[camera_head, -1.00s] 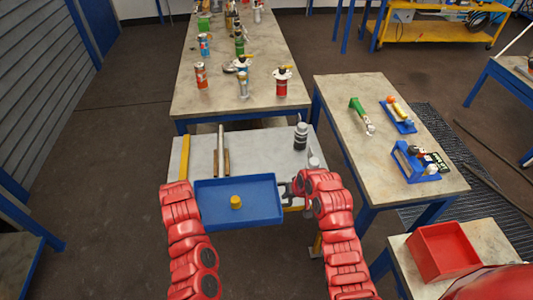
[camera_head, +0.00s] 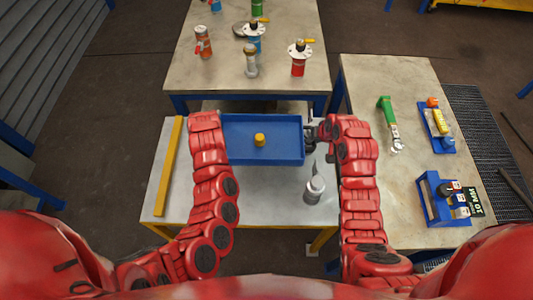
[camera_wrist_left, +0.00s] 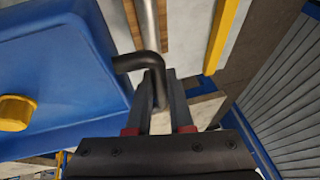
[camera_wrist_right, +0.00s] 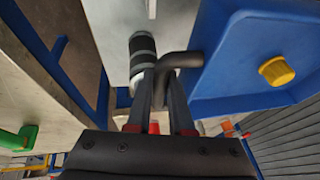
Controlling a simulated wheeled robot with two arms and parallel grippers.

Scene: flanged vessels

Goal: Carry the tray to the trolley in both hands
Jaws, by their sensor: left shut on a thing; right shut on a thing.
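The blue tray (camera_head: 262,153) is held level between my two arms, with a small yellow cylinder (camera_head: 259,140) on it. It overlaps the light grey top of the yellow-framed trolley (camera_head: 250,200) in the head view; the gap below it cannot be judged. My right gripper (camera_head: 317,132) is shut on the tray's dark right handle, which also shows in the right wrist view (camera_wrist_right: 180,60). My left gripper (camera_wrist_left: 159,100) is shut on the dark left handle (camera_wrist_left: 135,60) in the left wrist view; in the head view my arm hides it.
On the trolley stand a silver bottle (camera_head: 314,188) and a banded cylinder (camera_wrist_right: 143,58); a yellow bar (camera_head: 168,165) lies at its left. A metal rod (camera_wrist_left: 150,22) lies between wooden strips. Behind is a table (camera_head: 200,75) with flanged vessels (camera_head: 299,58); another table (camera_head: 400,190) stands at right.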

